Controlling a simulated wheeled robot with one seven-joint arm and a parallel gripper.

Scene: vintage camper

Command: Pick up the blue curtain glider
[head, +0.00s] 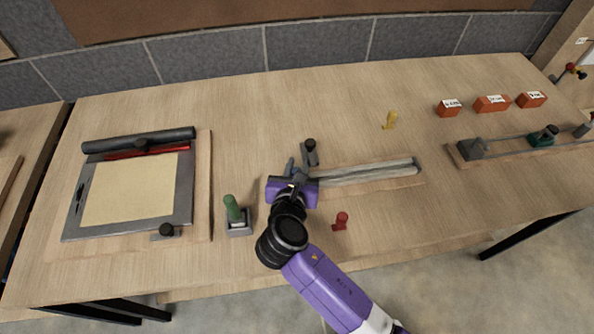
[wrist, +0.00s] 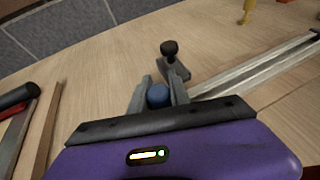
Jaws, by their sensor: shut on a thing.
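The blue curtain glider (wrist: 158,95) shows as a small rounded blue top between the two grey fingers in the wrist view. My gripper (wrist: 159,88) is shut on it, with one finger on each side. In the head view my gripper (head: 297,170) is over the left end of a pale metal rail (head: 370,172) on a wooden strip. The glider is mostly hidden there by my gripper. I cannot tell whether the glider touches the rail or table. A grey end piece with a black knob (head: 310,146) stands just beyond my fingers.
A green-handled piece (head: 233,209) stands left of my gripper, and a red glider-like piece (head: 341,221) to its right. A yellow one (head: 390,120) stands farther back. A framed board (head: 185,205) lies left. Orange blocks (head: 492,103) and another rail are right.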

